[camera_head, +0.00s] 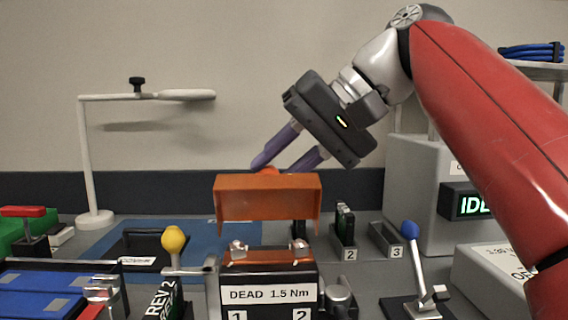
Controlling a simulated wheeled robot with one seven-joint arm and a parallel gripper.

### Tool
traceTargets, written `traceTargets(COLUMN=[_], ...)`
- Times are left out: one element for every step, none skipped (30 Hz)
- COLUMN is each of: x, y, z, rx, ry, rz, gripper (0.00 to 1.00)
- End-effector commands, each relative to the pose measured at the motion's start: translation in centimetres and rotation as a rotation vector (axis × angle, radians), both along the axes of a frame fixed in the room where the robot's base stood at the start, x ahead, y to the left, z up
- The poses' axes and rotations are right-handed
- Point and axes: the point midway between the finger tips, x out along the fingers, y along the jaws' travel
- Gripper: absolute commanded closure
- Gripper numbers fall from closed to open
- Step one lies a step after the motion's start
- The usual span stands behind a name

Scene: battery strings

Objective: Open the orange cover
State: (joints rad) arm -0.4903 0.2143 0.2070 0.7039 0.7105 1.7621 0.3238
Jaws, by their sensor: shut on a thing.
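The orange cover (266,197) is raised above a black block (268,290) labelled "DEAD 1.5 Nm" in the head view. Its front face hangs toward me, and a gap shows between it and the block's two metal terminals. My gripper (284,163) comes down from the upper right. Its purple fingers reach the cover's top rear edge and are shut on a small orange part (266,171) there. The fingertips are partly hidden behind the cover. The cover's rear side is hidden.
A lever with a yellow knob (173,240) stands left of the block, and one with a blue knob (410,231) stands right. Numbered slots (386,241) are behind. A white lamp stand (92,165) is at the left. A grey cabinet (425,185) stands right.

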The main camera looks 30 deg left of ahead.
Motion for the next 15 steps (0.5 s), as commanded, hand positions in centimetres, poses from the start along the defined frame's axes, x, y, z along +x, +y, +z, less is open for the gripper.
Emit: traceTargets(x=[0.27, 0.28, 0.3, 0.33, 0.35, 0.36, 0.36, 0.35, 0.36, 0.36, 0.35, 0.36, 0.35, 0.35, 0.35], y=[0.11, 0.13, 0.14, 0.15, 0.16, 0.16, 0.16, 0.17, 0.17, 0.16, 0.17, 0.16, 0.17, 0.17, 0.17], z=[-0.04, -0.03, -0.01, -0.04, -0.06, -0.06, -0.05, -0.04, -0.03, -0.04, -0.04, -0.04, -0.04, -0.04, -0.04], rx=[-0.005, -0.009, -0.012, -0.016, -0.018, -0.02, -0.021, -0.022, -0.023, -0.023, -0.023, -0.023, -0.023, -0.023, -0.023], ry=[0.01, 0.017, 0.023, 0.028, 0.031, 0.035, 0.037, 0.038, 0.039, 0.04, 0.04, 0.04, 0.04, 0.04, 0.04], rz=[-0.003, -0.003, -0.003, -0.003, -0.003, -0.003, -0.004, -0.004, -0.004, -0.004, -0.004, -0.004, -0.004, -0.004, -0.004], gripper=[1.0, 1.0, 1.0, 1.0, 1.0, 1.0, 1.0, 1.0, 1.0, 1.0, 1.0, 1.0, 1.0, 1.0, 1.0])
